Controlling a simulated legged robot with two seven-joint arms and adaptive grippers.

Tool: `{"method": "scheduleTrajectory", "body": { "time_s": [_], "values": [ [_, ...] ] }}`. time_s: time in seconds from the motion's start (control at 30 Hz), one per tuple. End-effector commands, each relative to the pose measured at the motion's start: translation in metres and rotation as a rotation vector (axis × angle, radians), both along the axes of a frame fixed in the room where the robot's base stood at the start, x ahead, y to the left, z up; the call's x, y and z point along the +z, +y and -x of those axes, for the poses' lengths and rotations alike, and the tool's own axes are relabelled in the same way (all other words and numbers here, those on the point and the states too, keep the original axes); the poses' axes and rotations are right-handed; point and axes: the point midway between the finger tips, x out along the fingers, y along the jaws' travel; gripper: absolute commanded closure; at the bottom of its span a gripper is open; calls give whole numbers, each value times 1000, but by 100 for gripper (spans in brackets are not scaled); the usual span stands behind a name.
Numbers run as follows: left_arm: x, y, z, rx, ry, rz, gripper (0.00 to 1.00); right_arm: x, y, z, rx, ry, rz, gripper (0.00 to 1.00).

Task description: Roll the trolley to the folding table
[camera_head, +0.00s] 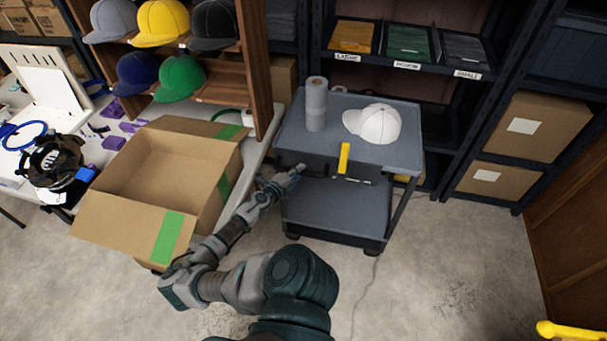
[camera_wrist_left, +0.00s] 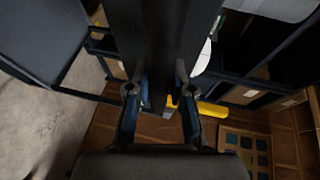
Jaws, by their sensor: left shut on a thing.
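The grey two-shelf trolley (camera_head: 355,100) stands in the middle of the head view, in front of the shelving. On its top are a white cap (camera_head: 380,124) and grey rolls (camera_head: 316,103). A yellow item (camera_head: 343,158) shows at its front edge. My left gripper (camera_head: 295,171) is at the front left of the trolley, just below its top. In the left wrist view its fingers (camera_wrist_left: 160,100) stand either side of a dark bar (camera_wrist_left: 178,40), shut on the trolley. A pale table (camera_head: 258,160) is left of the trolley. My right gripper is out of view.
An open cardboard box (camera_head: 165,165) with green tape sits on the pale table, close to my left arm. Dark shelving (camera_head: 470,110) with boxes stands behind and right.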

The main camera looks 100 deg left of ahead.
Motion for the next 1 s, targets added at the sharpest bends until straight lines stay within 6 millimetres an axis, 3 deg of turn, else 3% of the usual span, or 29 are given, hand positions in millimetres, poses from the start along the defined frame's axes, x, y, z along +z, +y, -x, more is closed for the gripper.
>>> {"method": "scheduleTrajectory", "body": {
  "time_s": [0.2, 0.23, 0.33, 0.67, 1.0],
  "values": [
    [2, 2, 5, 13, 4, -6, 100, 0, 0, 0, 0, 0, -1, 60],
    [2, 2, 5, 13, 4, -6, 76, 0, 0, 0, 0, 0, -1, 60],
    [1, 2, 4, 11, 4, -4, 53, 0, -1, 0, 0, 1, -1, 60],
    [2, -2, 4, 8, 2, -3, 53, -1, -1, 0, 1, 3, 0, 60],
    [10, -48, 30, 12, 3, -2, 53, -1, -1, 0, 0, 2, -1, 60]
  ]
}}
